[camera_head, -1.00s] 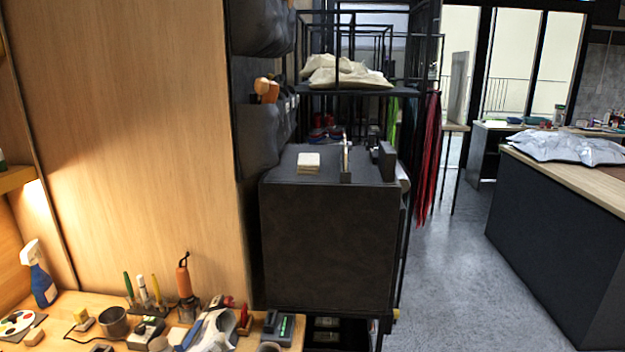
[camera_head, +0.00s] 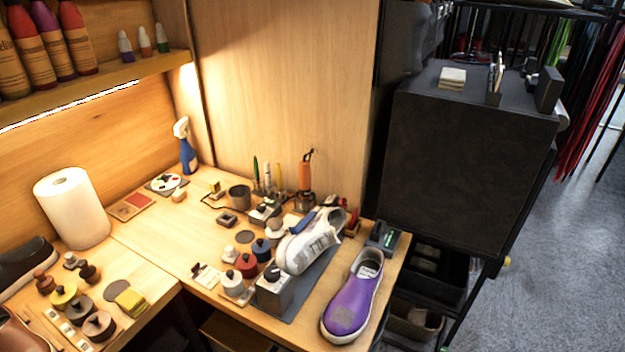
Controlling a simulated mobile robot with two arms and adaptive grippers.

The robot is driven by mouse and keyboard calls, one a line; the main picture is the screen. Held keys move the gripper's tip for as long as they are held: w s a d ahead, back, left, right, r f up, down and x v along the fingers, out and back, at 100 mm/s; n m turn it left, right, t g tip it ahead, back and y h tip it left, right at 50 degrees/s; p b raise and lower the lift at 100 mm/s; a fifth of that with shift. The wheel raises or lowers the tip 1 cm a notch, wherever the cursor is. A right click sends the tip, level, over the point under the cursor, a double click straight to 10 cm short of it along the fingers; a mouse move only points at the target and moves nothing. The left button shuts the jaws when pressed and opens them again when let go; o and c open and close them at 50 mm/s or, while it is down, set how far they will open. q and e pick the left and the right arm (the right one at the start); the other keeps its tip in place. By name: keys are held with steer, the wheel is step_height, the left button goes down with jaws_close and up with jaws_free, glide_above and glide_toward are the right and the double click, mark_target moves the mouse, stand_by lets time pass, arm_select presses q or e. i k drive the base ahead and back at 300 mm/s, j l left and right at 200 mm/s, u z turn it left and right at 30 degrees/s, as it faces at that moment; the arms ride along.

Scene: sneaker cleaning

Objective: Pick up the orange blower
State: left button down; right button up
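An orange upright tool, which looks like the orange blower (camera_head: 305,177), stands near the back of the wooden workbench, against the wood panel. It has a dark loop at its top and a dark holder at its base. Neither of my grippers shows in the head view.
A white sneaker (camera_head: 308,240) rests on a stand and a purple shoe (camera_head: 352,297) lies at the bench's right edge. A paper towel roll (camera_head: 72,208) stands at left. A blue spray bottle (camera_head: 187,147) stands at the back corner. A dark cabinet (camera_head: 465,150) is right.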

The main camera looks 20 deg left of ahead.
mark_target(303, 169)
steer(key=i+l+u, duration=0.1)
steer(key=l+u, duration=0.3)
steer(key=i+l+u, duration=0.1)
steer(key=u, duration=0.35)
steer(key=l, duration=0.1)
